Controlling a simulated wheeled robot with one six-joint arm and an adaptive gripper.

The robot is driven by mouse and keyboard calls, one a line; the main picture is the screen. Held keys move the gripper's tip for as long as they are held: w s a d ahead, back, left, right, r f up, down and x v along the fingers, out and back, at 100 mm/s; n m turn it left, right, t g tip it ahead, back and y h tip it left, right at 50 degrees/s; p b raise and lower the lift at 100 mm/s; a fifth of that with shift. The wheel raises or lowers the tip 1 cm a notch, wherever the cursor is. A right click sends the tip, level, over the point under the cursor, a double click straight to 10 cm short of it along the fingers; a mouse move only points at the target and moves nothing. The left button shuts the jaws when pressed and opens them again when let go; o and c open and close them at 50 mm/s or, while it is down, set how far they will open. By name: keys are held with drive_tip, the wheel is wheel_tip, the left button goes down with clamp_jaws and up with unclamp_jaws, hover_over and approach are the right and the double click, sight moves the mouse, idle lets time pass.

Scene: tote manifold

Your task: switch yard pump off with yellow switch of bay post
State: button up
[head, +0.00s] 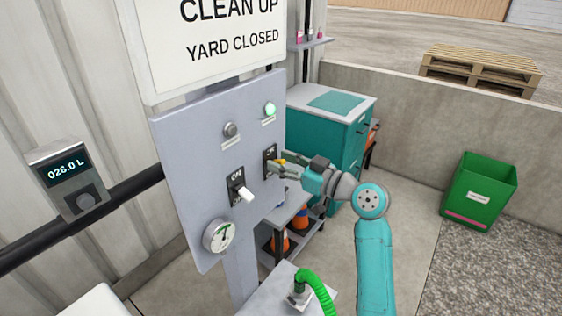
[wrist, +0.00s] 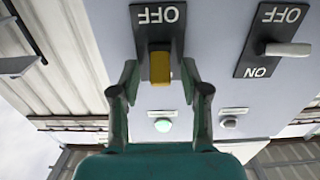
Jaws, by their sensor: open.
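The bay post (head: 210,165) carries a grey panel with two switches. The yellow switch (wrist: 160,68) sits on a dark plate marked OFF in the wrist view; in the head view its yellow lever (head: 281,161) is mostly hidden by my gripper (head: 279,165). In the wrist view my gripper (wrist: 160,80) is open, with one finger on each side of the yellow lever. I cannot tell whether either finger touches it. A green lamp (head: 270,109) above that switch is lit, and it also shows in the wrist view (wrist: 163,125).
A white-levered switch (head: 243,193) sits beside it, with an unlit grey lamp (head: 231,130) above. A gauge (head: 219,235) is lower down. A teal cabinet (head: 335,105) stands behind, a green bin (head: 479,190) at right. A green hose (head: 318,288) rises below. Open floor lies right.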

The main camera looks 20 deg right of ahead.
drive_tip(key=shift+w+a, duration=0.25)
drive_tip(key=shift+w, duration=0.05)
clamp_jaws()
